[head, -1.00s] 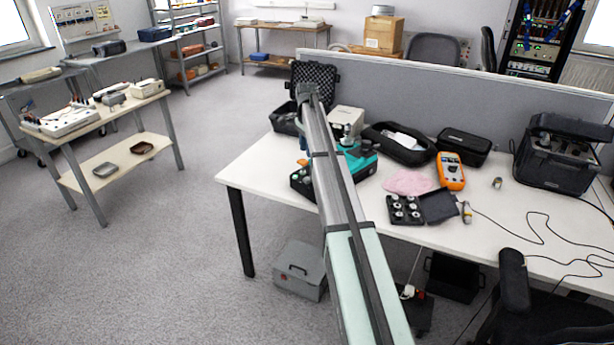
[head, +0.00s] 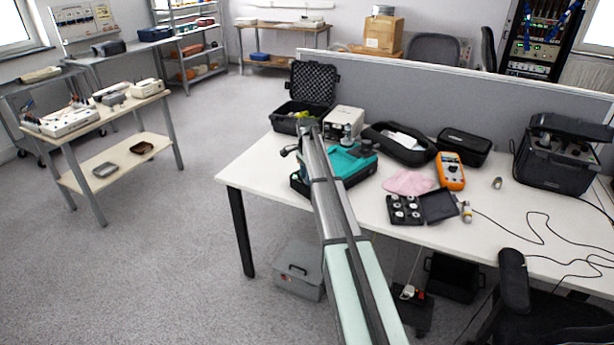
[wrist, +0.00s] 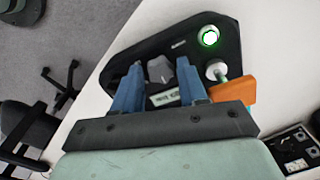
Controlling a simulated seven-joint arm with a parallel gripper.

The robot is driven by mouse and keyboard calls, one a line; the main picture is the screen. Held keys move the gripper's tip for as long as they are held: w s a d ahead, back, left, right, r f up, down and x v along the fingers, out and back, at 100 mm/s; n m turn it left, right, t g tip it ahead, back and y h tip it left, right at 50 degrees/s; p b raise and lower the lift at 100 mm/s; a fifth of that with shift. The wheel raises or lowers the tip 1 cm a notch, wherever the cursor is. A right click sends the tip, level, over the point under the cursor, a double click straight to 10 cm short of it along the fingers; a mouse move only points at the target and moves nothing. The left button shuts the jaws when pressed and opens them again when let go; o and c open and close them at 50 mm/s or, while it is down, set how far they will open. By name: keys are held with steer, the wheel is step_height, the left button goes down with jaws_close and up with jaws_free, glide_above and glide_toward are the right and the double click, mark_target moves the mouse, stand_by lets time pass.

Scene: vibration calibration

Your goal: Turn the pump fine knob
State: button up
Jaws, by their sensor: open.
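The pump (head: 352,160), a teal body on a black base, stands on the white table behind my arm. In the wrist view its black panel (wrist: 130,58) carries a grey winged knob (wrist: 160,69), a green-lit round button (wrist: 208,37) and a white knob (wrist: 217,70) on a green stem. My gripper (wrist: 159,66) has blue fingers, open, one on each side of the grey knob. I cannot tell whether either finger touches it. A small label below the knob is too blurred to read surely. In the head view my arm hides the fingers and the knob.
An orange piece (wrist: 233,90) sits close right of my right finger. On the table are an open black case (head: 306,108), a white box (head: 344,121), a black pouch (head: 400,142), an orange multimeter (head: 451,171), a pink cloth (head: 408,183) and a tray of fittings (head: 404,209).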

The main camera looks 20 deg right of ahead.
steer(key=shift+c, duration=0.2)
steer(key=c, duration=0.7)
steer(key=shift+n, duration=0.3)
steer(key=n, duration=0.3)
steer(key=shift+n, duration=0.4)
steer(key=n, duration=0.4)
steer(key=shift+n, duration=0.3)
steer(key=n, duration=0.4)
steer(key=shift+n, duration=2.3)
